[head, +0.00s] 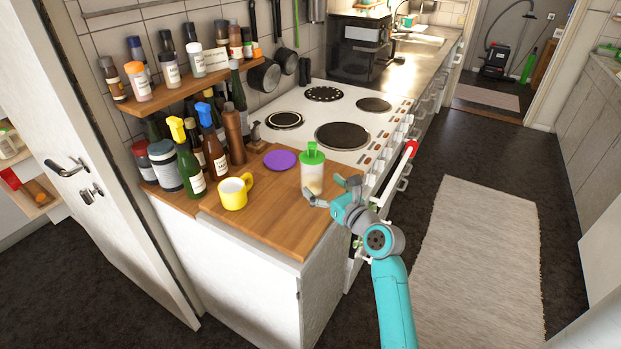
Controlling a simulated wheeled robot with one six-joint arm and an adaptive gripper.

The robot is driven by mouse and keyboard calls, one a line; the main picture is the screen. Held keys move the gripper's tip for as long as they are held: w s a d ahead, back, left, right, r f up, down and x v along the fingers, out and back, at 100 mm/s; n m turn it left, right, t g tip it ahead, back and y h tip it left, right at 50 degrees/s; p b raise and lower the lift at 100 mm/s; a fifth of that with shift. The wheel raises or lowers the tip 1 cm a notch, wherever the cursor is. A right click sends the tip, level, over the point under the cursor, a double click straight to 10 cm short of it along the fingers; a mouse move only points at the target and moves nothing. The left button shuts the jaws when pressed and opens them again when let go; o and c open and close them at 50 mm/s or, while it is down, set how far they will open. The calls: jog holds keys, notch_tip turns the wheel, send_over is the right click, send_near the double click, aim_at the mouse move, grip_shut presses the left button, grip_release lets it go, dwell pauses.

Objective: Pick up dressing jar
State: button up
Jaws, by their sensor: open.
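The dressing jar (312,174) is a clear jar with pale contents and a green lid with a raised spout. It stands upright on the wooden counter (268,228), near the cooker side. My gripper (327,191) is open at the jar's right side, with its fingers pointing left toward it. One finger shows in front of the jar's lower right and the other at its right. I cannot tell whether either finger touches the jar.
A purple disc (281,160) lies just left of the jar, and a yellow mug (235,191) stands further left. Several bottles (190,170) and jars crowd the wall side. The white cooker (345,115) adjoins the counter behind. The counter's front is clear.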

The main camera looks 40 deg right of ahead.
aim_at(312, 143)
jog(key=shift+w+d+f, duration=0.1)
jog(key=shift+w+d, duration=0.15)
jog(key=shift+w, duration=1.2)
jog(key=shift+w+d+f, duration=0.1)
jog(key=shift+w+d, duration=0.1)
jog(key=shift+w, duration=1.2)
jog(key=c, duration=1.4)
notch_tip(312, 143, up, 15)
jog(key=shift+r, duration=0.1)
notch_tip(312, 143, down, 4)
jog(key=shift+f, duration=0.35)
notch_tip(312, 143, up, 4)
jog(key=shift+r, duration=0.25)
jog(key=shift+f, duration=2.7)
jog(key=shift+r, duration=0.2)
